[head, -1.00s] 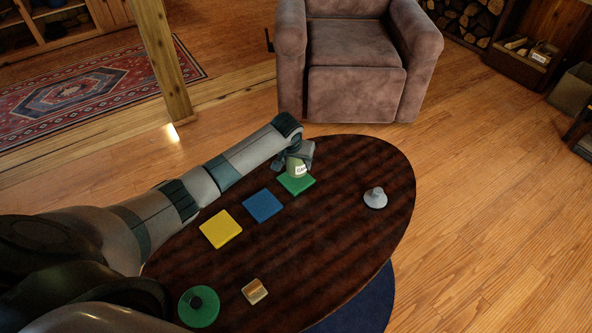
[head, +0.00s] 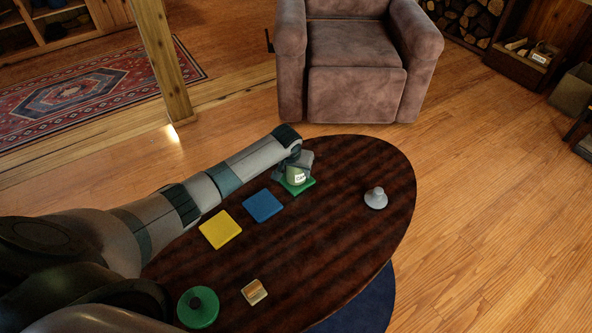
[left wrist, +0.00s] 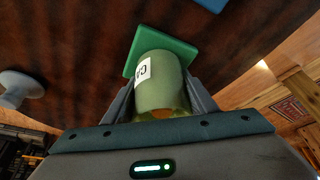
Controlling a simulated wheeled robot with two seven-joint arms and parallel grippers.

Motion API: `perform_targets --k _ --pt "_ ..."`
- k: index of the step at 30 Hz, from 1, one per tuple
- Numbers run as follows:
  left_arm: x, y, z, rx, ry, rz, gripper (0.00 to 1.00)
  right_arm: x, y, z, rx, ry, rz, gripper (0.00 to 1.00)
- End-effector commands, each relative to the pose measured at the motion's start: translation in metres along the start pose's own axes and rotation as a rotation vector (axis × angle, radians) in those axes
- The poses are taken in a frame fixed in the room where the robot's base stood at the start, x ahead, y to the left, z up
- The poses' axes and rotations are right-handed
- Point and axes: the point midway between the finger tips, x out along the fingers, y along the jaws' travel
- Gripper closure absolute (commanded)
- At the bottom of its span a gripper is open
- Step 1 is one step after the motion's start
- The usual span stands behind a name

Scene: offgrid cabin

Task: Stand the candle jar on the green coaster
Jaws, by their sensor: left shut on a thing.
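The candle jar (head: 297,176) is pale green with a white label. My left gripper (head: 292,167) is shut on it at the green coaster (head: 308,187), at the far side of the oval table. In the left wrist view, the jar (left wrist: 160,85) sits between the two fingers of my left gripper (left wrist: 158,100), with the green coaster (left wrist: 180,50) just beyond its end. The jar overlaps the coaster in both views; I cannot tell whether it touches. My right gripper is not in view.
A blue coaster (head: 263,205) and a yellow coaster (head: 220,230) lie nearer on the dark table (head: 330,230). A grey-white cone-shaped thing (head: 375,198) stands at the right. A green round thing (head: 198,307) and a small tan block (head: 254,292) lie near the front.

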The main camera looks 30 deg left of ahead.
Motion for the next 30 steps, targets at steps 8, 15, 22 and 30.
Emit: perform_targets --k 8,15,22,30 --pt "0.002 0.000 0.001 0.000 0.000 0.000 0.31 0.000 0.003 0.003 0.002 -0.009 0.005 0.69" --pt "0.002 0.000 0.001 0.000 0.000 0.000 0.29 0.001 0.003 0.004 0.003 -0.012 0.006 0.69" --pt "-0.004 0.000 -0.001 0.001 0.001 0.000 0.29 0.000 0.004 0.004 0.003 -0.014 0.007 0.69" --pt "-0.034 0.000 -0.002 0.001 0.002 0.000 0.29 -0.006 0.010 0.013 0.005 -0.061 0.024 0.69"
